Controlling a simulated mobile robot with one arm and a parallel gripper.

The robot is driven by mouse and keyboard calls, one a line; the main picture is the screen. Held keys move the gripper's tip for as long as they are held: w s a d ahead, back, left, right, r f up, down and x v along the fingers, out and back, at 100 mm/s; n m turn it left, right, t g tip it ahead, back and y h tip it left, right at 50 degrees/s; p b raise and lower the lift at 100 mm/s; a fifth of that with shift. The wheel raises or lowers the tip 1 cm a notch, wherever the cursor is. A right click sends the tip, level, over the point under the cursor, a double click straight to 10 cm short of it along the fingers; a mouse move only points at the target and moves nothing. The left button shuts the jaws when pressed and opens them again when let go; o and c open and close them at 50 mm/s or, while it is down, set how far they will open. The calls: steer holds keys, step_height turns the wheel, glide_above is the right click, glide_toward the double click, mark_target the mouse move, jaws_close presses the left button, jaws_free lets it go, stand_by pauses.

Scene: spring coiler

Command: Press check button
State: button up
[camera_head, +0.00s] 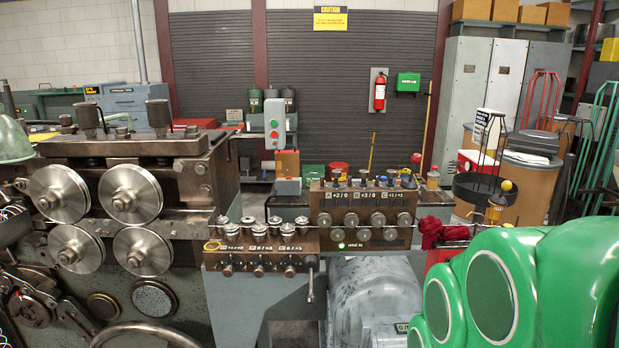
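A brown metal panel (327,205) sits at the middle of the machine, with several grey rollers and a row of small counters reading like "+2/0". A small green lit spot (342,245) shows low on it, beside a tiny label I cannot read surely. A grey control box (274,112) on a post behind carries a green button (274,123) and other small round parts. I cannot tell which button is the check button. A lower brown block (237,259) holds several knobs and more counters. My gripper is not in view.
Large steel rollers (131,194) on a heavy housing fill the left. A large green rounded body with oval panels (491,295) blocks the lower right.

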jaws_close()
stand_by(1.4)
